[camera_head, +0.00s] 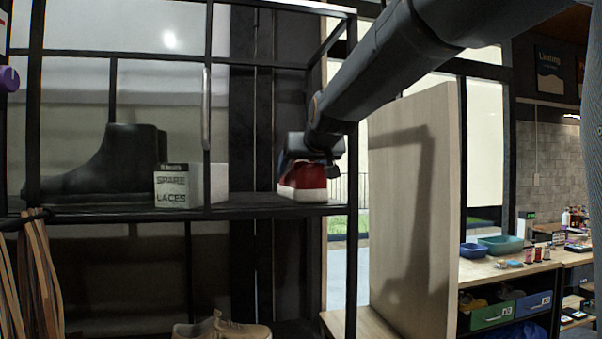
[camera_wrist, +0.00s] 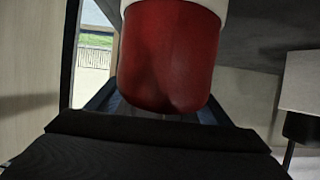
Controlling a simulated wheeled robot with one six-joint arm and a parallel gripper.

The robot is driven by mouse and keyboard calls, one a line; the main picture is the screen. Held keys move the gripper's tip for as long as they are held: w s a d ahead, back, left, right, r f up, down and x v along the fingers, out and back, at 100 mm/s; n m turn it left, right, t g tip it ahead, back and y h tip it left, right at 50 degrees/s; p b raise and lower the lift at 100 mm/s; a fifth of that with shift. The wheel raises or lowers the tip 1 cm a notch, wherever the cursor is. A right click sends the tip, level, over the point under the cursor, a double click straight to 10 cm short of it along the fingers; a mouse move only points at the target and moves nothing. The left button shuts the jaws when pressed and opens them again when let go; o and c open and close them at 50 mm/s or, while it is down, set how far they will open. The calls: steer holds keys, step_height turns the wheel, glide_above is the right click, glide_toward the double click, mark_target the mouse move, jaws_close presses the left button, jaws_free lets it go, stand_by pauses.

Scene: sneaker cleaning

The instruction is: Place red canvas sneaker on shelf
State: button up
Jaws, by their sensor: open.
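The red canvas sneaker (camera_head: 303,181) with a white sole is at the right end of the upper shelf (camera_head: 262,205), at the level of the shelf surface. My gripper (camera_head: 312,160) is just above and around the sneaker, and its fingers are mostly hidden in the head view. In the wrist view the red sneaker (camera_wrist: 172,55) fills the upper middle, close in front of my gripper (camera_wrist: 165,112). The jaws are open. Whether the fingers still touch the sneaker cannot be told.
A white box marked "SPARE LACES" (camera_head: 182,186) and a black boot (camera_head: 112,165) stand left on the same shelf. A black upright post (camera_head: 352,240) is close right of the sneaker. A beige shoe (camera_head: 222,328) sits below. A wooden panel (camera_head: 415,210) stands further right.

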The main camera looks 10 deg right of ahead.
step_height(320, 180, up, 4)
steer(key=b, duration=0.3)
glide_above(301, 175)
steer(key=d, duration=0.3)
steer(key=shift+a, duration=0.15)
